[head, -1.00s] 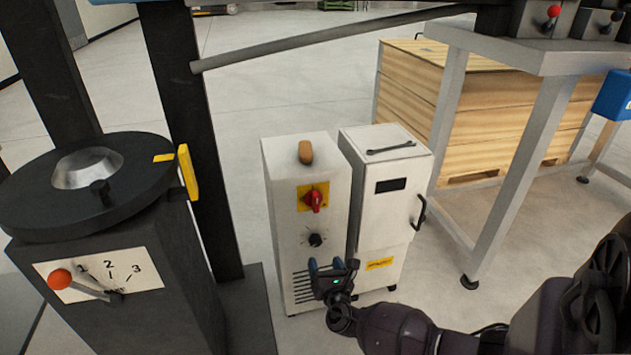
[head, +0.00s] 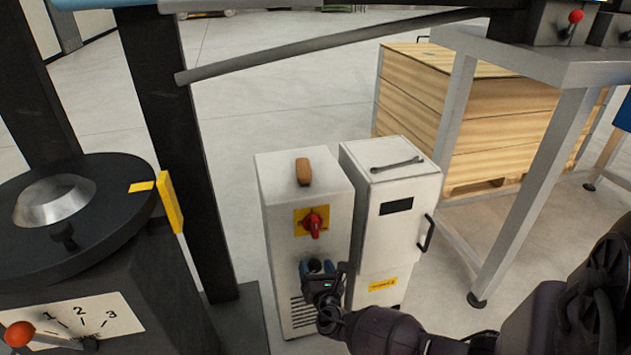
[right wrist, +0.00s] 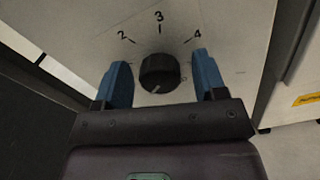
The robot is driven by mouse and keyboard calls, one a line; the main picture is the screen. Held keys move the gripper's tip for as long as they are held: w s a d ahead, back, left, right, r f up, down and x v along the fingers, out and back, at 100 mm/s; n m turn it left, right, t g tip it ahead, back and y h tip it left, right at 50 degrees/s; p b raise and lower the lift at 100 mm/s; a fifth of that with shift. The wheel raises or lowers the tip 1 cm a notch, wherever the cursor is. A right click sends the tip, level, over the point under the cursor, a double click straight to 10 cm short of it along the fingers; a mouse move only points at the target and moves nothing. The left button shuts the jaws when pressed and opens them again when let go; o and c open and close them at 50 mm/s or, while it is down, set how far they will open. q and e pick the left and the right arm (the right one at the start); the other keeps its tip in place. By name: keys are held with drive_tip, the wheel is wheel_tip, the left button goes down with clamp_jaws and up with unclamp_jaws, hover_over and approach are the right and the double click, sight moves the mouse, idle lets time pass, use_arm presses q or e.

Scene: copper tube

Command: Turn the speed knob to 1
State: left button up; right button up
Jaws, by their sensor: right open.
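The speed knob (right wrist: 160,72) is black and round, on the front of the white cabinet (head: 277,235). In the right wrist view the numbers 2, 3 and 4 show above it, and a pale mark on the knob points down and slightly left, to no number I can read. My right gripper (right wrist: 165,78) is open, with one blue finger on each side of the knob; I cannot tell whether they touch it. In the head view my right gripper (head: 318,268) stands in front of the knob and largely covers it. My left gripper is not in view.
A red switch on a yellow plate (head: 312,222) sits just above the knob. A second white cabinet (head: 393,228) with a handle stands close on the right. A dark machine with a 1-2-3 dial plate (head: 112,300) and red-ball lever (head: 20,334) is at left.

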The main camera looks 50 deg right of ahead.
drive_tip(key=shift+w+d, duration=0.15)
drive_tip(key=shift+w, duration=0.1)
drive_tip(key=shift+c, duration=0.3)
drive_tip(key=c, duration=0.9)
drive_tip(key=shift+m, duration=0.3)
drive_tip(key=m, duration=0.4)
drive_tip(key=shift+d+m, duration=0.1)
drive_tip(key=shift+m, duration=2.4)
